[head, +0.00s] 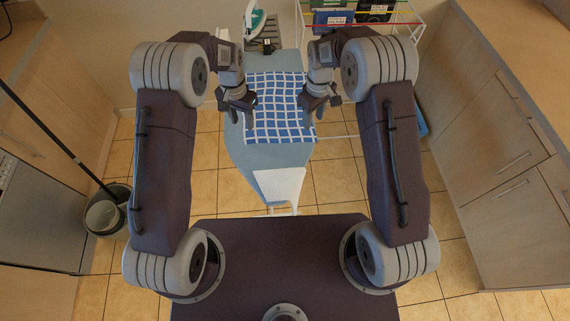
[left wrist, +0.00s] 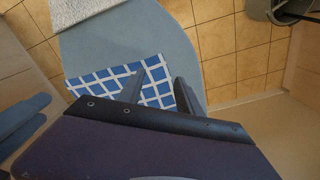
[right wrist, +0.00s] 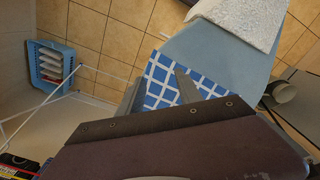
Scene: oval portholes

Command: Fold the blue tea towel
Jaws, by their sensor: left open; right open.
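The blue tea towel (head: 278,105) has a white grid pattern and lies spread flat on a blue-grey ironing board (head: 262,155). Its near corners show in the left wrist view (left wrist: 103,82) and in the right wrist view (right wrist: 160,80). My left gripper (head: 243,108) is open and empty at the towel's left edge. My right gripper (head: 310,108) is open and empty at its right edge. Each wrist view shows fingers over or beside the cloth; I cannot tell whether they touch it. The grippers hide small parts of the towel's side edges.
An iron (head: 255,22) stands at the board's far end. A white cloth (head: 279,184) hangs at the near end. A drying rack (head: 400,20) with boxes is at the back right. A bucket (head: 108,212) with a mop stands left; cabinets (head: 500,120) line the right.

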